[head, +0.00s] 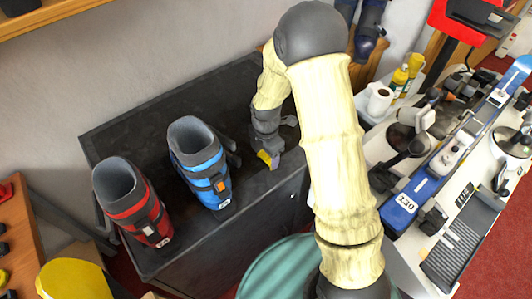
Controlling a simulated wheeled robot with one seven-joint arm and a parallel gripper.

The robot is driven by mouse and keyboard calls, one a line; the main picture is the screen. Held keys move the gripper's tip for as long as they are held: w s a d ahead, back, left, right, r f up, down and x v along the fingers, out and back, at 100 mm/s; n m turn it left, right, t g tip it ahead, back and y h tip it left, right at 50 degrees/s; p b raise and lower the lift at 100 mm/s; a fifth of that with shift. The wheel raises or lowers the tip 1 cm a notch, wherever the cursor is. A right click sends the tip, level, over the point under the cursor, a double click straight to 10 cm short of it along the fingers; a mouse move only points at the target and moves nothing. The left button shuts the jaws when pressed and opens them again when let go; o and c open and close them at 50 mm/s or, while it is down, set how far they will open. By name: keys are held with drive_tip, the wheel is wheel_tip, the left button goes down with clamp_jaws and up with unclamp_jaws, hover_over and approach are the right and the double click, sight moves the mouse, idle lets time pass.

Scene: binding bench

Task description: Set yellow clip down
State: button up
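The yellow clip (264,158) is a small yellow piece at the tips of my gripper (271,160), over the right part of the dark bench top (150,122). My gripper points down and its dark fingers partly hide the clip. I cannot tell whether the fingers grip the clip or stand open around it, or whether the clip touches the bench top.
A blue ski boot (200,165) and a red ski boot (130,205) stand upright on the bench, left of my gripper. A white workbench with a blue ski (405,203), a mug (379,98) and yellow bottles (400,77) is at right. The bench's back left is clear.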

sight(269, 161)
drive_tip(key=o, duration=0.4)
drive_tip(key=shift+o, duration=0.2)
wheel_tip(269, 161, up, 12)
drive_tip(key=shift+r+b, duration=0.15)
drive_tip(key=shift+b, duration=0.15)
idle(0.5)
drive_tip(key=s+d+r+m+t, duration=0.1)
drive_tip(key=s+d+m, duration=0.4)
drive_tip(key=m, duration=0.7)
drive_tip(key=s+d+r+m+t, duration=0.1)
drive_tip(key=s+d+m, duration=0.4)
drive_tip(key=s+m, duration=0.4)
drive_tip(key=shift+d+r+m+t, duration=0.2)
drive_tip(key=shift+d+m+t, duration=0.1)
drive_tip(key=shift+m, duration=1.6)
